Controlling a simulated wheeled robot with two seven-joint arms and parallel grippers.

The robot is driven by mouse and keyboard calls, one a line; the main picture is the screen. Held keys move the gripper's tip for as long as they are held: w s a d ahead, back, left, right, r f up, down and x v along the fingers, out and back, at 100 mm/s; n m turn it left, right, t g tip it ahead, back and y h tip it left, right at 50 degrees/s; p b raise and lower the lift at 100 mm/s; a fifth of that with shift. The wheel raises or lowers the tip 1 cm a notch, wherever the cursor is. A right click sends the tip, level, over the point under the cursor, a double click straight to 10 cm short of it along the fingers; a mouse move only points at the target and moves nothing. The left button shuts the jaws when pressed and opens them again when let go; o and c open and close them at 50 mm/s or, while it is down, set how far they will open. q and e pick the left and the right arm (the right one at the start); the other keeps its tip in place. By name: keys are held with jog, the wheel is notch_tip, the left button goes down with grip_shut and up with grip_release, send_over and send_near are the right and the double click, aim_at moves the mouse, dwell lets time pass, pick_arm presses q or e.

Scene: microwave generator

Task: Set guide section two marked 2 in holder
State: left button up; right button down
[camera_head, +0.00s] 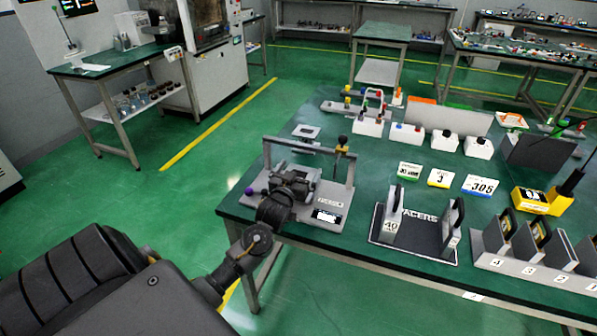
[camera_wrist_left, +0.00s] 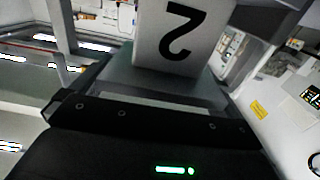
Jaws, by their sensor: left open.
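A light grey guide section marked with a black 2 (camera_wrist_left: 180,35) shows at the top of the left wrist view, with the numeral upside down. In the head view my left gripper (camera_head: 296,182) is at the grey fixture with a crossbar (camera_head: 335,205) on the near left of the table. The gripper is open, with its fingers to either side of the marked section in the wrist view. In the head view the gripper and wrist hide most of the section. I cannot tell whether the section is seated or touches the fingers. My right gripper is not in view.
A black mat (camera_head: 415,252) carrying two upright plates lies right of the fixture. A grey rack with numbered slots (camera_head: 530,271) stands at the near right. Number cards (camera_head: 438,178), a yellow device (camera_head: 540,201) and several white blocks lie behind. Green tabletop (camera_head: 375,185) shows between them.

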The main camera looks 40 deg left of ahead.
pick_arm(q)
jog(key=shift+r, duration=0.25)
jog(key=shift+r+p, duration=0.3)
jog(key=shift+r, duration=0.2)
jog(key=b+v, duration=0.1)
jog(key=v, duration=1.1)
jog(key=shift+f, duration=0.15)
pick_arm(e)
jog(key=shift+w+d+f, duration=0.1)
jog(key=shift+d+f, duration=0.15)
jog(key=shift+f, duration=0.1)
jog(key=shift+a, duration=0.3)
